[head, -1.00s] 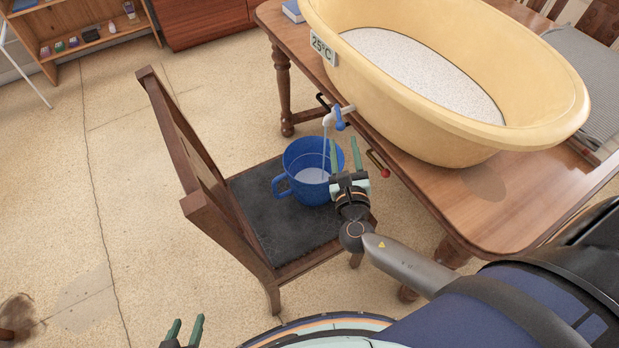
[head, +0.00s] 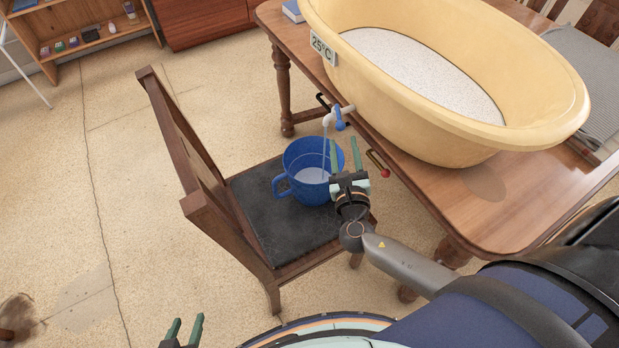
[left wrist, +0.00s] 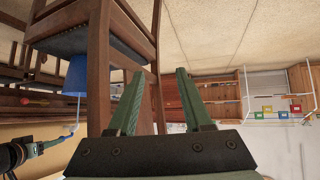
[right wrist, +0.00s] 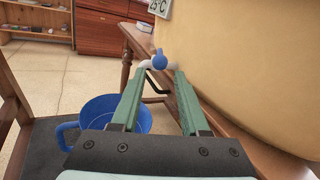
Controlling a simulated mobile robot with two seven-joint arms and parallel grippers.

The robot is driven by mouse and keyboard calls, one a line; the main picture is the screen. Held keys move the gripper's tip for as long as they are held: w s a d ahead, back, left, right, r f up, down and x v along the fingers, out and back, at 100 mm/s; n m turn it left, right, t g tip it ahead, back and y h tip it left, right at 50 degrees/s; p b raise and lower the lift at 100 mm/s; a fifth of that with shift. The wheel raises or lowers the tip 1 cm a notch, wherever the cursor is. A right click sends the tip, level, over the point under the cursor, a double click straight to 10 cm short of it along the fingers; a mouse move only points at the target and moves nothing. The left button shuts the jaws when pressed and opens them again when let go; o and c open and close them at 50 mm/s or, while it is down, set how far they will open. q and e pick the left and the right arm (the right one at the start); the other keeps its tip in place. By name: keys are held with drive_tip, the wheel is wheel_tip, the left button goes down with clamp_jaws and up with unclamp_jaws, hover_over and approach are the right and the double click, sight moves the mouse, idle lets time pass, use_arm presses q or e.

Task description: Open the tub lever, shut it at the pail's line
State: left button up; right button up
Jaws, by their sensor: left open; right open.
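The yellow tub (head: 540,100) stands on the wooden table. Its white tap (head: 345,109) has a blue lever (head: 340,121), and a thin stream of water (head: 325,150) runs down. The blue pail (head: 298,160) stands upright on the chair under the tap, with pale water (head: 311,175) in it; I cannot clearly make out a fill line. My right gripper (head: 345,142) is open and empty, in front of the tap; in the right wrist view the lever (right wrist: 159,61) appears beyond its fingertips. My left gripper (head: 188,320) is open and empty, low at the bottom edge.
The chair (head: 275,225) with its black seat stands beside the table (head: 510,205); its tall back rises left of the pail. A red-knobbed handle (head: 384,172) juts from the table's edge. A tag on the tub reads 25°C (head: 323,50).

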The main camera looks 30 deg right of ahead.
sight(341, 130)
use_arm(q)
wheel_tip(341, 130, down, 6)
drive_tip(key=w+d+b, duration=0.1)
drive_tip(key=d+b, duration=0.1)
drive_tip(key=b, duration=0.7)
drive_tip(key=shift+d+m+h, duration=0.15)
drive_tip(key=shift+m+h, duration=0.15)
use_arm(e)
drive_tip(key=w+d+m, duration=0.1)
drive_tip(key=w, duration=0.1)
drive_tip(key=w+d+m, duration=0.1)
drive_tip(key=w+m, duration=0.1)
drive_tip(key=w+d+m, duration=0.1)
drive_tip(key=w, duration=0.2)
drive_tip(key=shift+w+m, duration=0.1)
drive_tip(key=shift+m, duration=0.2)
use_arm(q)
drive_tip(key=shift+r, duration=0.1)
use_arm(e)
clamp_jaws()
drive_tip(key=shift+f, duration=0.1)
idle(0.6)
